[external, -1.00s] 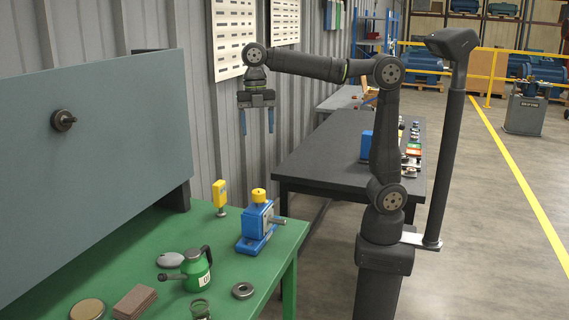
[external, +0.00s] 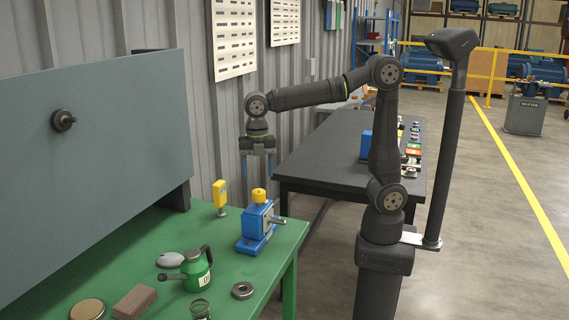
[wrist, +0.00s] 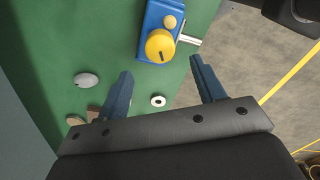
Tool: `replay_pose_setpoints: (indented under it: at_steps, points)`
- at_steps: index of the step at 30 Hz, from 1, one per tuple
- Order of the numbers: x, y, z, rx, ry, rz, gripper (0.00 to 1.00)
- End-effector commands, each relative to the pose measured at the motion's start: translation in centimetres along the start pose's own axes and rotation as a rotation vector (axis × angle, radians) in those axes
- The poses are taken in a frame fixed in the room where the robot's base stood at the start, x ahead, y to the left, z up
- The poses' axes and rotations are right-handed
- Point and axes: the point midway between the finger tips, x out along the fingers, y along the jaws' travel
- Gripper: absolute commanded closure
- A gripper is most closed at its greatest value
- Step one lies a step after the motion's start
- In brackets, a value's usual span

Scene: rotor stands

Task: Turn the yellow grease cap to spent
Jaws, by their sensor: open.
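The yellow grease cap (external: 258,195) sits on top of a blue block-shaped unit (external: 254,222) near the right end of the green bench. In the wrist view the cap (wrist: 160,46) shows from above with a dark slot mark; the unit's blue body (wrist: 152,17) lies behind it, with a smaller yellow round spot and a metal shaft at its right. My gripper (external: 258,170) is open and empty, pointing down above and behind the cap. In the wrist view my two blue fingers (wrist: 160,78) are spread apart, with the cap beyond their tips. Any markings around the cap are too small to read.
On the green bench (external: 110,265) stand a yellow gauge-like item (external: 220,197), a green oil can (external: 197,270), a metal ring (external: 243,290), a grey oval piece (external: 170,259) and a brown block (external: 135,302). A grey panel (external: 100,170) rises along the left.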

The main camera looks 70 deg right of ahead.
Motion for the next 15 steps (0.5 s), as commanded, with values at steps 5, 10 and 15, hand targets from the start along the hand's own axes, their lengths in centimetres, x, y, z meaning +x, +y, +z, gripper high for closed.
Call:
replay_pose_setpoints:
  at_steps: [5,10,15]
  points:
    - [3.8,-0.1,0.0,0.000,0.000,-0.004,0.37]
    - [6.0,0.0,0.0,0.000,0.000,-0.002,0.37]
    - [7.0,0.0,0.0,0.000,0.000,-0.001,0.37]
